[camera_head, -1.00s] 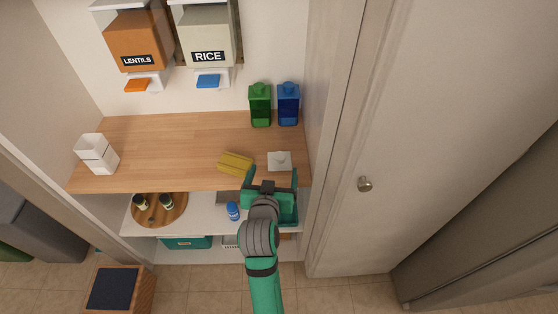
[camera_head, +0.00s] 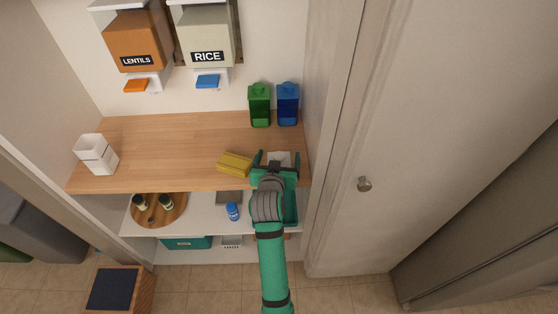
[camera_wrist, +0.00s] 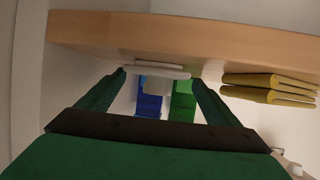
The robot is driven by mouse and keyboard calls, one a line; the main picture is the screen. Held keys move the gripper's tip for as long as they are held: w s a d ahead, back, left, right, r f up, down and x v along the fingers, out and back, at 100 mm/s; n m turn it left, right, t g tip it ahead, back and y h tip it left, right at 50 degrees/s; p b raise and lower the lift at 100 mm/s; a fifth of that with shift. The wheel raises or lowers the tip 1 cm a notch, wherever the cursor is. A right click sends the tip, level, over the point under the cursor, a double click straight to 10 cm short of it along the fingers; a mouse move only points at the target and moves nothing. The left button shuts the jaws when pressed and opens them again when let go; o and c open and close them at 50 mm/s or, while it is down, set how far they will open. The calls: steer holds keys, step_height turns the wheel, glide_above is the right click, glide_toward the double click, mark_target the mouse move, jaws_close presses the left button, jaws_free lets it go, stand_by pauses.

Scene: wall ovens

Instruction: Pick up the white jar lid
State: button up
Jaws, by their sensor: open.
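The white jar lid (camera_head: 279,156) lies on the wooden shelf, near its right end. It is a flat square with a small raised knob, and my gripper partly covers its front side. In the wrist view, which looks upside down, the lid (camera_wrist: 157,70) appears as a thin white slab with its knob below it. My gripper (camera_head: 277,160) is open, with one finger at each side of the lid. In the wrist view my gripper (camera_wrist: 158,77) has its fingertips near the lid's two ends; I cannot tell whether they touch it.
A folded yellow cloth or sponge (camera_head: 234,164) lies close left of my gripper. Green (camera_head: 260,106) and blue (camera_head: 288,105) jars stand behind the lid. The cabinet's right side wall (camera_head: 321,150) is near. White stacked containers (camera_head: 97,154) stand far left; the shelf's middle is clear.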

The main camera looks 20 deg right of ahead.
steer(key=c, duration=1.1)
